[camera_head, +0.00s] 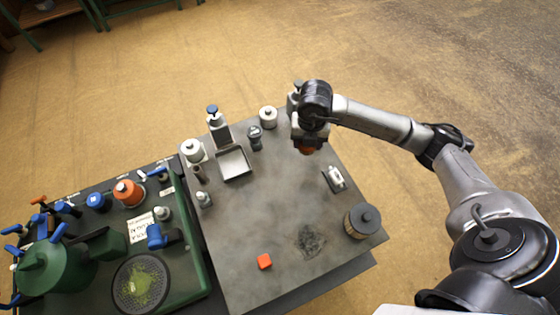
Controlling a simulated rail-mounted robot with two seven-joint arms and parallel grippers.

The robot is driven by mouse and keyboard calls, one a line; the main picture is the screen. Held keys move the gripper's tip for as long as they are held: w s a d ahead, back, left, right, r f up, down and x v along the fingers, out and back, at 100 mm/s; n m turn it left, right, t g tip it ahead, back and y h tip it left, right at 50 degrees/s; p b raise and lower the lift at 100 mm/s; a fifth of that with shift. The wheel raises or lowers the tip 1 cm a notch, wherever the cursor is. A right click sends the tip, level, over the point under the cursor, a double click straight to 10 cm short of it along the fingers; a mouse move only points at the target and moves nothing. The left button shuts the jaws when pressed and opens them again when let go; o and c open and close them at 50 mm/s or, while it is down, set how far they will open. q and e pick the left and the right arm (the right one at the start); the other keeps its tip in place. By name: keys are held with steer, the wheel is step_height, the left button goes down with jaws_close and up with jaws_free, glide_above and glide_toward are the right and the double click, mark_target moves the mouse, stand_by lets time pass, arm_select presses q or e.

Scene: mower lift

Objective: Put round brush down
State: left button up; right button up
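My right gripper (309,137) is over the far right part of the grey table, pointing down. An orange-brown piece, which looks like the round brush (307,150), shows at its fingertips. The fingers and the housing hide most of it, and its height over the table is hard to judge. My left gripper is not in view.
The grey table (250,215) bears a metal tray (234,163), a black-topped tool (255,137), several grey canisters, a small grey metal part (334,178), a black-lidded cylinder (362,221), an orange block (264,261) and a dark clump (310,241). The table's middle is clear. A green machine (60,265) stands left.

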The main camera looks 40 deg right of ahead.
step_height(320, 180, down, 3)
steer(key=s+d+m+b, duration=0.1)
steer(key=s+d+m, duration=0.15)
steer(key=m, duration=0.25)
steer(key=m+b, duration=0.1)
steer(key=b, duration=0.1)
glide_above(280, 158)
steer(key=s, duration=0.1)
steer(key=f, duration=0.6)
steer(key=shift+s+d+f, duration=0.1)
steer(key=shift+d+f, duration=0.1)
steer(key=shift+f, duration=0.05)
steer(key=shift+w+a+f, duration=0.3)
steer(key=shift+w+f, duration=0.05)
steer(key=shift+w, duration=0.2)
step_height(280, 158, down, 3)
steer(key=shift+f+b, duration=0.15)
steer(key=shift+b, duration=0.25)
steer(key=shift+f, duration=0.35)
